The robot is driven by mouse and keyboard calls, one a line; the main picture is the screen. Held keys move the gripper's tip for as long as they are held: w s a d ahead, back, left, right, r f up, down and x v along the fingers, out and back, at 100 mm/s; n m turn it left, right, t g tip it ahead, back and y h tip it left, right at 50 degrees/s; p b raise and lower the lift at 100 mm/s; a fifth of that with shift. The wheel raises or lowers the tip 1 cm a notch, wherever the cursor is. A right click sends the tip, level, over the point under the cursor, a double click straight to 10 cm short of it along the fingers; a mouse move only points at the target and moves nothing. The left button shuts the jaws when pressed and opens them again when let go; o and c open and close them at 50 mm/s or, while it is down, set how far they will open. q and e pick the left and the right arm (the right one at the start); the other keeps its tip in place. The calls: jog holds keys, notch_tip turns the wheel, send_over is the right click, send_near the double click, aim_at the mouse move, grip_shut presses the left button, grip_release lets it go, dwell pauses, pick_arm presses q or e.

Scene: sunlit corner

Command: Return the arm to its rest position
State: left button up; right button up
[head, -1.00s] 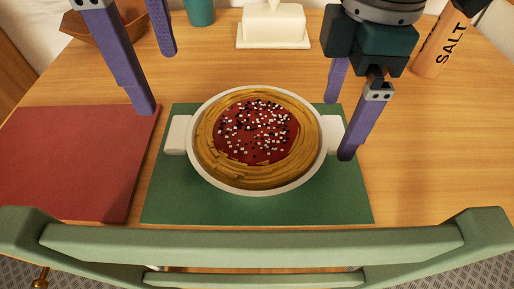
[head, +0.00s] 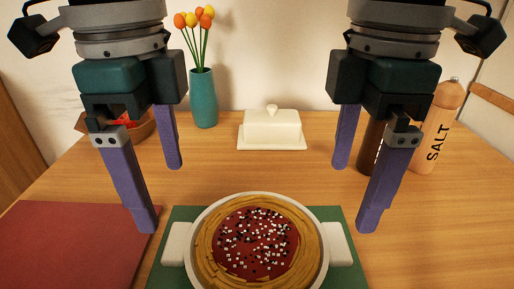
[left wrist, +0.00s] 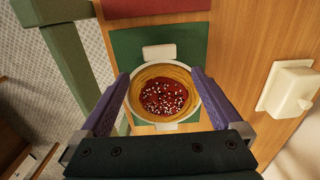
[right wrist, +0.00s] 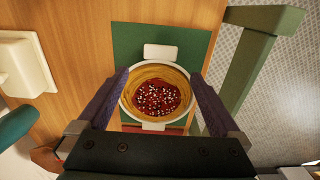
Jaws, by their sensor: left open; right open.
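My left gripper (head: 163,198) is open and empty, raised in the upper left of the head view. My right gripper (head: 353,198) is open and empty, raised in the upper right. A white two-handled dish (head: 325,268) of pasta with red sauce (head: 256,240) stands on a green mat (head: 352,275) at the bottom of the head view, between and apart from the grippers. Both wrist views look down on the dish between spread purple fingers. The left wrist view shows its pasta (left wrist: 163,93), and so does the right wrist view (right wrist: 157,92).
A red mat (head: 70,240) lies at left. A teal vase (head: 203,98) with tulips, a white butter dish (head: 272,131) and a salt bottle (head: 438,130) stand behind. A bowl (head: 140,124) and a dark bottle (head: 372,150) are partly hidden by my grippers. A green chair (right wrist: 250,60) stands at the table.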

pick_arm(q)
jog(key=s+d+r+n+t+h+p, duration=0.1)
jog(key=s+d+r+n+h+p, duration=0.4)
jog(key=s+p, duration=0.55)
pick_arm(e)
jog(key=s+a+r+m+t+y+p, duration=0.1)
jog(key=s+a+r+m+y, duration=0.25)
jog(key=s+m, duration=0.35)
pick_arm(q)
jog(key=s+a+r+n+t+y+p, duration=0.1)
jog(key=s+a+r+n+y+p, duration=0.1)
jog(key=s+a+r+n+p, duration=0.35)
jog(key=s+a+r+n+t+y+p, duration=0.2)
jog(key=s+a+r+n+y+p, duration=0.15)
jog(key=a+n+p, duration=0.35)
pick_arm(e)
jog(key=s+d+r+m+t+h, duration=0.3)
jog(key=s+d+r+m, duration=0.6)
jog(key=s+d+r, duration=0.25)
pick_arm(q)
notch_tip(320, 180, up, 36)
jog(key=w+m+p, duration=0.1)
jog(key=p, duration=3.5)
jog(key=shift+a+r+h, duration=0.25)
jog(key=shift+a+h, duration=0.1)
jog(key=shift+a, duration=0.1)
pick_arm(e)
notch_tip(320, 180, up, 36)
jog(key=shift+d+f, duration=0.2)
jog(key=shift+f, duration=0.05)
